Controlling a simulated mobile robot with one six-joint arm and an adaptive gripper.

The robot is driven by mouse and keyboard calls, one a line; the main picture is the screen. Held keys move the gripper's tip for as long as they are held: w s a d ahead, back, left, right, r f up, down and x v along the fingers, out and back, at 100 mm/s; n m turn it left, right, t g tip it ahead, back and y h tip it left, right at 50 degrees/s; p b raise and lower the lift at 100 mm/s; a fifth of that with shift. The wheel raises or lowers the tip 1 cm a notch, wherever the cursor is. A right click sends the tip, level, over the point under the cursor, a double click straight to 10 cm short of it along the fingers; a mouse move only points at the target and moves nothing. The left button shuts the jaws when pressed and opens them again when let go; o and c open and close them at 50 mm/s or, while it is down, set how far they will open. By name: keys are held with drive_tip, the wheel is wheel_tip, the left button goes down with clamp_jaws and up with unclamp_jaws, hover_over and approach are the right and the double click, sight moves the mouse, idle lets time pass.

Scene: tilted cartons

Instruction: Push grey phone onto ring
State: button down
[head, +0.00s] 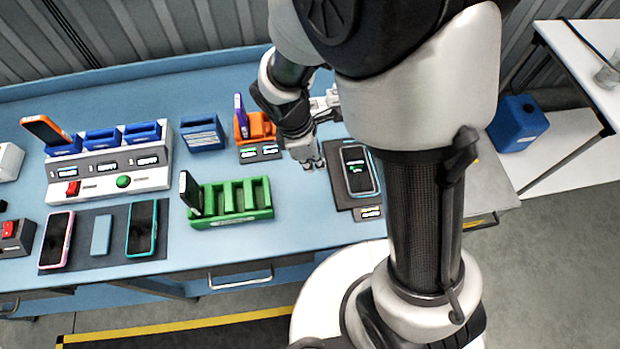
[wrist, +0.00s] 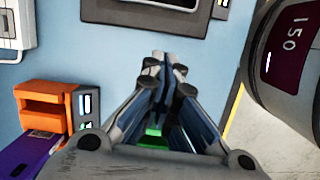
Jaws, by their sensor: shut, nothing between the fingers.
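A phone with a dark screen, a green mark on it and a pale grey-blue frame (head: 358,170) lies flat on a dark pad (head: 343,197) at the right of the bench. This seems to be the grey phone. My gripper (head: 312,163) is shut and empty, just left of the pad and apart from the phone. In the wrist view my gripper's fingertips (wrist: 165,62) point at bare blue bench, short of the pad (wrist: 130,13). Only one end of the phone (wrist: 178,3) shows there.
An orange dock (head: 259,128) with a purple phone (head: 241,116) stands left of my gripper. A green rack (head: 240,203) holding a dark phone stands in front. A white charging station (head: 107,170) and several phones on a mat are further left. Bare bench surrounds the gripper.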

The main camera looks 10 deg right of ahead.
sight(342, 178)
drive_tip(key=f+b, duration=0.1)
drive_tip(key=f, duration=0.2)
drive_tip(key=d+f+n+b, duration=0.1)
drive_tip(key=f, duration=0.2)
drive_tip(key=f+n+b, duration=0.1)
drive_tip(key=f+b, duration=0.1)
drive_tip(key=f, duration=0.1)
drive_tip(key=shift+w+d+f, duration=0.15)
drive_tip(key=shift+f, duration=0.05)
drive_tip(key=d, duration=0.3)
drive_tip(key=shift+w+f+b, duration=0.15)
drive_tip(key=shift+b, duration=0.15)
drive_tip(key=shift+w+d, duration=0.1)
drive_tip(key=shift+d, duration=0.4)
drive_tip(key=shift+w+d, duration=0.1)
drive_tip(key=shift+d, duration=1.1)
drive_tip(key=shift+a, duration=0.15)
